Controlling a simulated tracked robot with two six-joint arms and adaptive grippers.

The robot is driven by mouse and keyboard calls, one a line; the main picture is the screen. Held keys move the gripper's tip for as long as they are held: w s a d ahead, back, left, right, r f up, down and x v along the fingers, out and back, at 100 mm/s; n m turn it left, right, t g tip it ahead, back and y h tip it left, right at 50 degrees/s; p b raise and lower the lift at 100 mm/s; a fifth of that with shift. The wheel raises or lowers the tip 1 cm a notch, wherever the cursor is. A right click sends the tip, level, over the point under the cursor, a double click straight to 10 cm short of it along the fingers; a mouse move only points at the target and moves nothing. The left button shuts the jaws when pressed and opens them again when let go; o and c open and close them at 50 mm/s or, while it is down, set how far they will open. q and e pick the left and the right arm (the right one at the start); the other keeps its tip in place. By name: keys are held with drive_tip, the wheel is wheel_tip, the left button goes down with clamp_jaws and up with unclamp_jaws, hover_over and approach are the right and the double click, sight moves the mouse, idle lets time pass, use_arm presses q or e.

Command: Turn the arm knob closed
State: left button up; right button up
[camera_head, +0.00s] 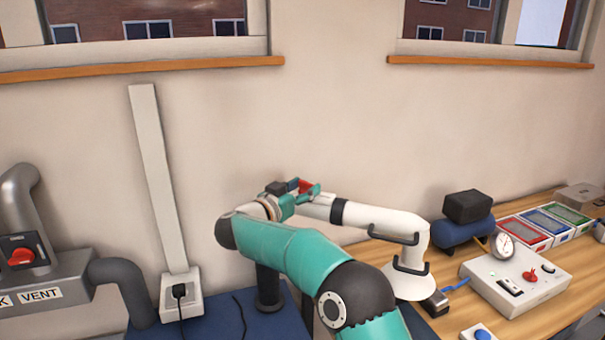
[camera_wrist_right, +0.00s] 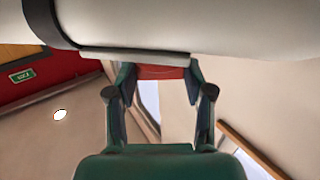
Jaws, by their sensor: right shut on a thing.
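The white extraction arm (camera_head: 375,217) has a black joint band and ends in a white hood (camera_head: 408,282) over the wooden bench. A red arm knob (camera_head: 305,186) shows at the arm's far left end. My right gripper (camera_head: 308,191) is shut on this knob. In the right wrist view, the knob (camera_wrist_right: 162,72) sits between the two fingertips (camera_wrist_right: 160,75), just below the white tube (camera_wrist_right: 180,25). The fingers hide part of the knob, and I cannot read its turn angle. My left gripper is not in view.
A grey vent duct (camera_head: 70,285) with a red rotary switch (camera_head: 20,257) stands at the left. The wall above the arm is clear.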

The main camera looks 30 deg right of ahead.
drive_tip(key=shift+w+a+r+m+g+p, duration=0.1)
drive_tip(key=shift+w+r+m+g+p, duration=0.2)
drive_tip(key=shift+m+g+p, duration=0.45)
drive_tip(key=shift+w+m+g+h, duration=0.2)
drive_tip(key=shift+m+g+h, duration=0.35)
drive_tip(key=shift+g, duration=0.5)
drive_tip(key=shift+s+f+m+g, duration=0.1)
drive_tip(key=shift+f+m+g, duration=0.15)
drive_tip(key=shift+g, duration=0.45)
drive_tip(key=o, duration=1.2)
drive_tip(key=shift+a, duration=0.25)
drive_tip(key=shift+c, duration=0.2)
drive_tip(key=shift+d, duration=0.25)
drive_tip(key=a, duration=0.7)
drive_tip(key=shift+s+a, duration=0.25)
drive_tip(key=shift+a, duration=0.05)
drive_tip(key=shift+f, duration=0.1)
